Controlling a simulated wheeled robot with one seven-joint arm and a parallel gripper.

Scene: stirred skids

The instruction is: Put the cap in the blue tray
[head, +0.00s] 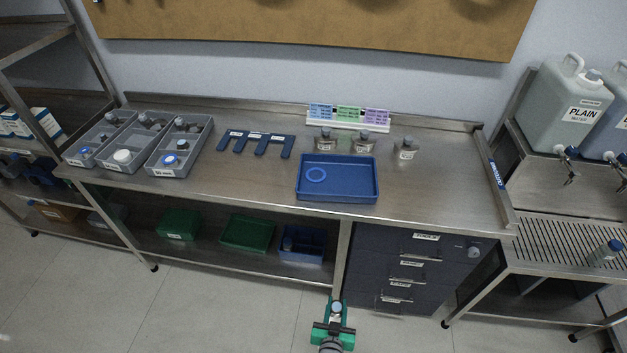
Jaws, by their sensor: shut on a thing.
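The blue tray (338,195) is a shallow rectangular tray on the steel bench, right of its middle. A light blue ring outline (316,175) shows on its floor, at the left. My gripper (336,311) is at the bottom of the view, in front of the bench and well short of the tray. It is shut on a small, round, pale blue-grey thing (337,306), which looks like the cap. It is too small to make out fully, and the green gripper body hides its lower part.
Grey bins (168,171) with small parts stand at the bench's left. A dark blue slotted rack (256,143) lies beside them. Small labelled jars (325,141) stand behind the tray and to its right. A drawer unit (400,262) is under the bench.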

